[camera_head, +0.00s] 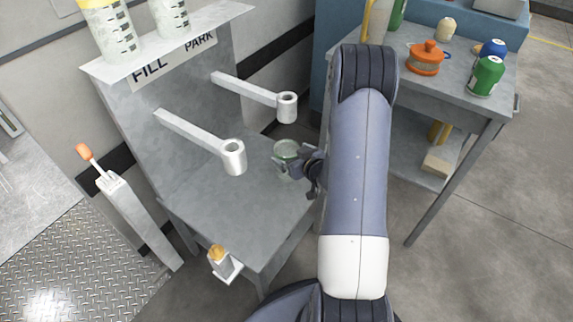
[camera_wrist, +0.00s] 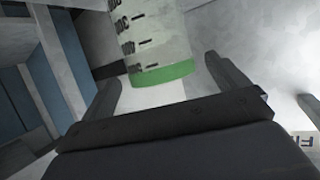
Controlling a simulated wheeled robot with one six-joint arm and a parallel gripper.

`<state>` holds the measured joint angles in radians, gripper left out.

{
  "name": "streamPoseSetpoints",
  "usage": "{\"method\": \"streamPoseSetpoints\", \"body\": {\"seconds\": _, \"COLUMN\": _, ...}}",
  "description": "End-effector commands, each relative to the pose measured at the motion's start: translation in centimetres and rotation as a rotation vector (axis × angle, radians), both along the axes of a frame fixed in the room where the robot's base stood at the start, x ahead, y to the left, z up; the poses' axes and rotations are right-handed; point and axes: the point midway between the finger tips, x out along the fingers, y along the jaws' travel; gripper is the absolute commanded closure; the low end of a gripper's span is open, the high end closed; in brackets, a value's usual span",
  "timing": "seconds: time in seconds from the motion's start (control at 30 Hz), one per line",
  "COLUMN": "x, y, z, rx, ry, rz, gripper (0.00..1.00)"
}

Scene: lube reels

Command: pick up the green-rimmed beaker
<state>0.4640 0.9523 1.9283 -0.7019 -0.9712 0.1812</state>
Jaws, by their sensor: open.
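The green-rimmed beaker (camera_head: 286,149) stands on the grey bench top, partly hidden by my gripper (camera_head: 284,164) in the head view. In the wrist view the beaker (camera_wrist: 160,45) is a pale measuring vessel with dark graduation marks and a green band at its near end. My gripper (camera_wrist: 162,74) is open, with one finger on each side of the beaker's green end. I see no clear contact between the fingers and the beaker.
Two arms with ring ends, the left ring (camera_head: 234,157) and right ring (camera_head: 287,106), jut over the bench (camera_head: 225,205) near the beaker. A side table (camera_head: 440,75) at the right holds an orange pot (camera_head: 427,58) and a green can (camera_head: 487,76).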

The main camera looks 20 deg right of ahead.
Motion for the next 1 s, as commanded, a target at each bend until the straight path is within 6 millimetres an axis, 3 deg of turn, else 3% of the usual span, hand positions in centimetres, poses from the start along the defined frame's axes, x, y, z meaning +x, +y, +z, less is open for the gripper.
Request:
{"method": "streamPoseSetpoints", "body": {"seconds": 0.2, "x": 2.9, "y": 0.5, "z": -1.5, "rx": 0.0, "ry": 0.0, "rz": 0.002, "gripper": 0.06}}
{"method": "streamPoseSetpoints", "body": {"seconds": 0.53, "x": 3.5, "y": 0.6, "z": -1.6, "rx": 0.0, "ry": 0.0, "rz": 0.001, "gripper": 0.06}}
{"method": "streamPoseSetpoints", "body": {"seconds": 1.0, "x": 3.5, "y": 0.6, "z": -1.6, "rx": 0.0, "ry": 0.0, "rz": 0.001, "gripper": 0.45}}
